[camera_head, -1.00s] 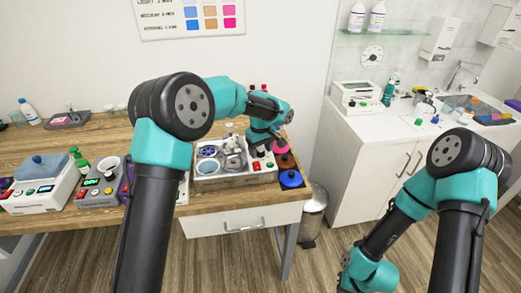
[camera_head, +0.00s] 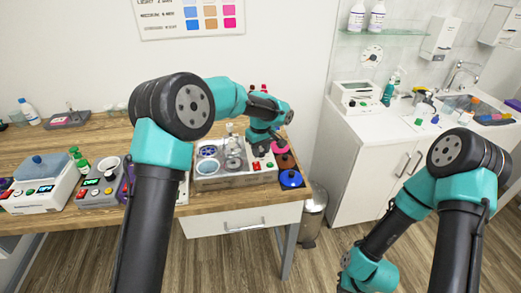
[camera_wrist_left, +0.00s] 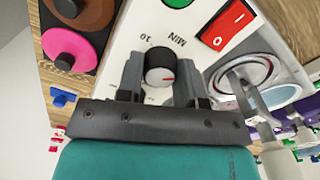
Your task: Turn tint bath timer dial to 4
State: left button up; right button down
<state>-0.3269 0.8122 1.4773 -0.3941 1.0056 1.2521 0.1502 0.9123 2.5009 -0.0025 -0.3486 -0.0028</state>
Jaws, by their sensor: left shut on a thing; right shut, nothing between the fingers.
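The timer dial (camera_wrist_left: 160,68) is a small round knob with a black side, a pale grey face and a red pointer mark. It stands on the white panel (camera_wrist_left: 112,50) of the tint bath. In the left wrist view the red mark points to the right. "10" and "MIN" are printed by the dial; the other numbers are hidden or too small to read. My left gripper (camera_wrist_left: 160,84) is shut on the dial, one finger on each side. In the head view my left gripper (camera_head: 262,149) is over the bath's right end. My right gripper is out of view below the frame.
A red rocker switch (camera_wrist_left: 228,25) and a green button (camera_wrist_left: 176,2) sit close to the dial. A metal-ringed well (camera_wrist_left: 246,76) is beside them.

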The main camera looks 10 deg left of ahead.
pick_arm(q)
jog(key=shift+m, duration=0.3)
jog(key=m, duration=0.8)
jog(key=shift+m, duration=0.4)
jog(key=m, duration=0.4)
jog(key=shift+m, duration=0.3)
jog(key=m, duration=0.4)
jog(key=o, duration=0.9)
jog(key=shift+o, duration=0.2)
